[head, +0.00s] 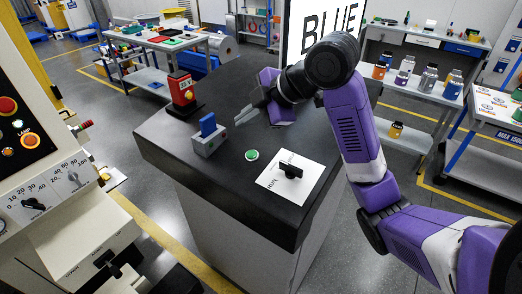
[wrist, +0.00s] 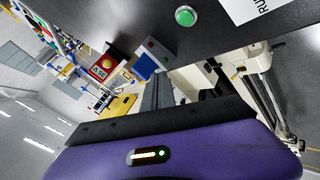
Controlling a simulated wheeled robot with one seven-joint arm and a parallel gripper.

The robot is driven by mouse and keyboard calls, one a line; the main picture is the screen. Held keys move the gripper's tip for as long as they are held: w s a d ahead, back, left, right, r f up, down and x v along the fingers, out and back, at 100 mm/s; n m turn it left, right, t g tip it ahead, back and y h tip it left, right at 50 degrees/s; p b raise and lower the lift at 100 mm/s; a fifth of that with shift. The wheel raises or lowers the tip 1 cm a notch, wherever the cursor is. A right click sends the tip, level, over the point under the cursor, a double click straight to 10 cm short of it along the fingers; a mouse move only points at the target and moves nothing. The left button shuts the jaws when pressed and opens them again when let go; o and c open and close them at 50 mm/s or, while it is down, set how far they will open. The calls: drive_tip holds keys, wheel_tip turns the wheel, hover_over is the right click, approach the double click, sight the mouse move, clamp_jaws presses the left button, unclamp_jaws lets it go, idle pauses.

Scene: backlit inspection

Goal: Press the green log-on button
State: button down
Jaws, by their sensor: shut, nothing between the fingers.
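The green button (head: 252,155) is a small round button with a pale rim on the black top of the console (head: 160,147). In the wrist view the green button (wrist: 186,16) shows near the top edge, clear of my gripper. My gripper (head: 240,116) is shut and empty. It hangs above the console top in the head view, behind the green button and slightly left of it, apart from it. I cannot tell its exact height above the surface.
A grey box with a blue part (head: 208,135) stands left of the button. A red emergency-stop box (head: 183,92) is farther back. A white plate with a black rotary knob (head: 290,172) lies to the right. A machine panel (head: 25,135) is at far left.

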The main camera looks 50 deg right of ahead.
sight(254, 156)
drive_tip(key=shift+s+d+r, duration=0.1)
drive_tip(key=shift+s+d, duration=0.2)
drive_tip(key=shift+d, duration=0.1)
drive_tip(key=f+b, duration=0.2)
drive_tip(key=f, duration=0.1)
drive_tip(key=d+f+b, duration=0.1)
drive_tip(key=f+b, duration=0.4)
drive_tip(key=shift+d+f, duration=0.2)
drive_tip(key=shift+f, duration=0.15)
idle(1.9)
drive_tip(key=shift+f+b, duration=0.4)
drive_tip(key=shift+d+f+b, duration=0.15)
drive_tip(key=shift+f+b, duration=0.25)
idle(0.6)
drive_tip(key=shift+r, duration=0.1)
drive_tip(key=shift+r+p, duration=0.6)
drive_tip(key=shift+r, duration=0.15)
